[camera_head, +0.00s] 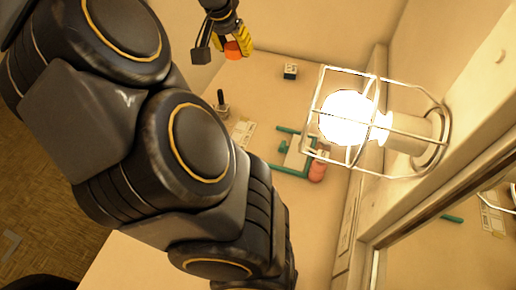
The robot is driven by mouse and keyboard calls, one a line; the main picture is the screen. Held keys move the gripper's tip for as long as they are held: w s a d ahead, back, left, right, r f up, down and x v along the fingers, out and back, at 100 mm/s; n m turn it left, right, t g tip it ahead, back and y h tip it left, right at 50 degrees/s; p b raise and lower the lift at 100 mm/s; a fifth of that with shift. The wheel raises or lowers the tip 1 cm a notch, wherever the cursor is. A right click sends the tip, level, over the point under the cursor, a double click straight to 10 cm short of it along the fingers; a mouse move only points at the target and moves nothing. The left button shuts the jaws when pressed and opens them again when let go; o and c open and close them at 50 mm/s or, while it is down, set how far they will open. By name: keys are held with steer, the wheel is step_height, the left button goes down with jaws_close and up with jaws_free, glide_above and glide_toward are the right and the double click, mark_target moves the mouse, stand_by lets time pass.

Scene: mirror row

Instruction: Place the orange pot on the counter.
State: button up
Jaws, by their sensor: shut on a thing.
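My gripper (240,52) is at the top of the view, with yellow fingers, shut on a small orange object that looks like the orange pot (233,50). The fingers and the gripper body hide part of the pot. The pale counter (270,105) runs down the middle of the view. The pot appears near the counter's far end; I cannot tell how high it is or whether it touches anything.
A lit caged lamp (350,118) juts from the right wall over the counter. On the counter are a small dark box (290,71), a dark-topped item (222,108), a paper card (242,134), a green frame (283,139) and a reddish cylinder (318,168). A mirror (440,250) is at lower right.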

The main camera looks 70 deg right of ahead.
steer(key=m, duration=0.2)
glide_above(260, 147)
steer(key=shift+g, duration=0.4)
steer(key=shift+a+f, duration=0.2)
steer(key=shift+f, duration=5.4)
steer(key=shift+a+f, duration=0.15)
steer(key=shift+f, duration=5.4)
steer(key=shift+a+f, duration=0.2)
steer(key=shift+f, duration=5.4)
steer(key=shift+f, duration=0.15)
steer(key=o, duration=1)
steer(key=v, duration=1.2)
steer(key=shift+w+d+r, duration=0.1)
steer(key=shift+r, duration=0.15)
